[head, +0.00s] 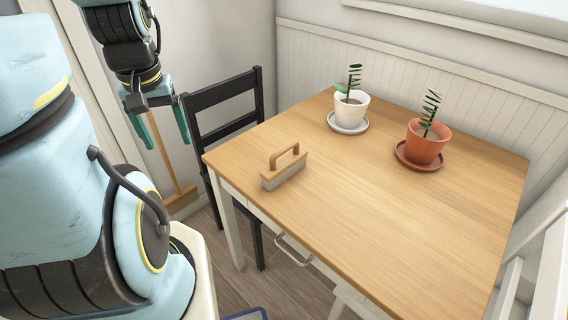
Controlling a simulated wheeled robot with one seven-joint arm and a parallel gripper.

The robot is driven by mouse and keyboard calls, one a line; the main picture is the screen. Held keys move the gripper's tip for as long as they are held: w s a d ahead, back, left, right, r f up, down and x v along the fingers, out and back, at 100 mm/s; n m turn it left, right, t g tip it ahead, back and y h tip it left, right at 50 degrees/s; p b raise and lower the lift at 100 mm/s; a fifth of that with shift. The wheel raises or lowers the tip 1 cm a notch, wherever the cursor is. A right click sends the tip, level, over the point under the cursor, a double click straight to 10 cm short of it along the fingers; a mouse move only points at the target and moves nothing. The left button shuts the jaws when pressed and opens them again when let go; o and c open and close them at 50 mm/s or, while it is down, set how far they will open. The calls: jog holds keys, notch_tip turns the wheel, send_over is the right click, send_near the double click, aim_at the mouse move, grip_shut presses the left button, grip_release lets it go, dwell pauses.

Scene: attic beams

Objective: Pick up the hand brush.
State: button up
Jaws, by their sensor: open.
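The hand brush (282,178) has a wooden back with an arched wooden handle and pale grey bristles below. It stands bristles down on the wooden table (380,230), near the table's left edge. My gripper (163,139) hangs at the upper left, with two green fingers pointing down.
A white pot (348,107) and a terracotta pot (424,143), each with a plant and saucer, stand toward the table's back. A black chair (228,118) stands at the table's left side. A long-handled broom (181,197) leans behind my gripper. The table's middle is clear.

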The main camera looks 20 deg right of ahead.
jog(key=d+n, duration=0.2)
jog(key=w+d+f+n, duration=0.1)
jog(key=d+n, duration=0.1)
jog(key=d+f+n+g+p, duration=0.1)
jog(key=d+n, duration=0.1)
jog(key=shift+w+d+f+n, duration=0.15)
jog(key=shift+w+d+n, duration=0.15)
jog(key=shift+w, duration=0.1)
jog(key=n+t+y+p, duration=0.1)
jog(key=n, duration=1.7)
send_over(285, 161)
notch_tip(285, 161, down, 9)
jog(key=shift+s+d, duration=0.1)
jog(key=shift+s, duration=0.05)
jog(key=shift+f+p, duration=0.35)
jog(key=shift+f, duration=2.4)
grip_shut()
